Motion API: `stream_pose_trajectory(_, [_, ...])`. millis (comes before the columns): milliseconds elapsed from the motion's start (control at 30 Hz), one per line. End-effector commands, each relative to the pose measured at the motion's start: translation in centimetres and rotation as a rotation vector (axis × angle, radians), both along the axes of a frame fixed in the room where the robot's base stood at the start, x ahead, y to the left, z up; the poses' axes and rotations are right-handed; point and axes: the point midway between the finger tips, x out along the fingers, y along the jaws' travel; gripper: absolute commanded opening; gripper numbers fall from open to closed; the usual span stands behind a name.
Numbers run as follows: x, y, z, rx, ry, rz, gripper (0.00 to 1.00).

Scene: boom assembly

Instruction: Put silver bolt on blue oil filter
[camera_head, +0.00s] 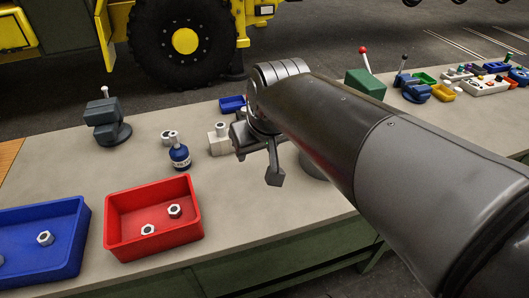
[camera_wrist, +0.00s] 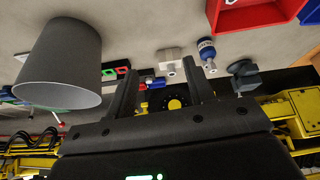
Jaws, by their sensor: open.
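The blue oil filter (camera_head: 180,157) stands upright on the workbench, left of my gripper; it also shows in the wrist view (camera_wrist: 206,48). A silver, nut-like piece (camera_head: 166,138) shows beside the filter's silver top; I cannot tell whether it touches it. A white block (camera_head: 218,141) with a silver top stands between the filter and my gripper. Silver bolts lie in the red tray (camera_head: 203,226), one at its right (camera_head: 174,210) and one at its front (camera_head: 148,230). Another (camera_head: 45,238) lies in the blue tray (camera_head: 75,262). My gripper (camera_wrist: 163,92) is open and empty above the bench.
A grey vise-like device (camera_head: 107,120) stands at the back left. A small blue bin (camera_head: 232,104) lies behind the white block. A large grey cylinder (camera_wrist: 60,55) is close to my gripper in the wrist view. The bench (camera_head: 70,170) is clear left of the filter.

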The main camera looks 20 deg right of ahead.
Motion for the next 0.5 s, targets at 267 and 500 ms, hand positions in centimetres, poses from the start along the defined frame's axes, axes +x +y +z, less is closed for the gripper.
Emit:
stream_pose_trajectory(267, [-6.8,-2.0,-2.5,0.014,-0.022,-0.095,0.49])
stream_pose_trajectory(500, [-7.8,-2.3,-3.1,0.017,-0.023,-0.113,0.49])
